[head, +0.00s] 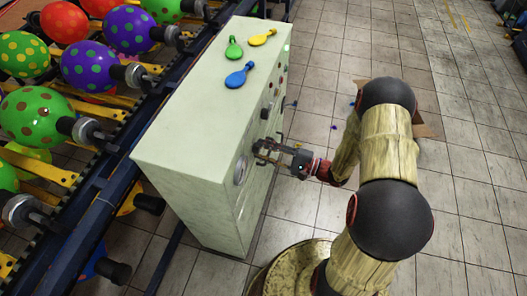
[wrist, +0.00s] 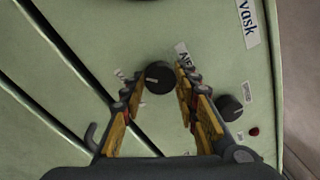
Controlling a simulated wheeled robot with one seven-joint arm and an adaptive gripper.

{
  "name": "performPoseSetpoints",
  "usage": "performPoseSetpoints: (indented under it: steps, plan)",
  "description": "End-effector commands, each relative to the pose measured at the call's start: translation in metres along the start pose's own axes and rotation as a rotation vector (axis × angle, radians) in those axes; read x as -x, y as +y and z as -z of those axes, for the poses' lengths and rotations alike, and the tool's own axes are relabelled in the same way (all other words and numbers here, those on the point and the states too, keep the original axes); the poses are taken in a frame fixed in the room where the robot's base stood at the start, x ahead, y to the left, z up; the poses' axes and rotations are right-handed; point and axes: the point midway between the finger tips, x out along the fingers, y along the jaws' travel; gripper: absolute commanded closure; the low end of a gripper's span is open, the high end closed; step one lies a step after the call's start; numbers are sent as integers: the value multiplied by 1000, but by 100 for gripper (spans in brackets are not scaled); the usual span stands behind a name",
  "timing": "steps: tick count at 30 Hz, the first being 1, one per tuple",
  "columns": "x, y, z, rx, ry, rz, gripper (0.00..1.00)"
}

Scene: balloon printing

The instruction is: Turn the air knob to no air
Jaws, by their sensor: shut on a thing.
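A round black knob (wrist: 160,77) with a light pointer line sits on the pale green panel, in the middle of the wrist view. Partly covered labels stand on both sides of it; I cannot read them fully. My gripper (wrist: 162,86) has its two fingers on either side of this knob and is shut on it. In the head view my gripper (head: 263,151) reaches the front face of the pale green cabinet (head: 190,125) from the right. The knob itself is hard to make out there.
A second black knob (wrist: 230,108) and a red button (wrist: 254,131) sit right of the held knob. Blue (head: 240,75), green (head: 234,48) and yellow (head: 263,38) flat balloons lie on the cabinet. A balloon conveyor (head: 85,195) runs left. Tiled floor (head: 320,95) is mostly open.

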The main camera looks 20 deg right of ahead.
Motion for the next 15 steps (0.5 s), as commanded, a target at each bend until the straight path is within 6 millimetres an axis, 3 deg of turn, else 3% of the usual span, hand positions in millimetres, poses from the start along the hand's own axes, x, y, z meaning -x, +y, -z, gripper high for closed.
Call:
performPoseSetpoints:
  steps: [11, 12, 15]
  plan:
    - [0, 3, 0, -1, 2, -4, 95]
    - [0, 3, 0, -1, 2, -4, 67]
    - [0, 2, 0, -1, 1, -3, 62]
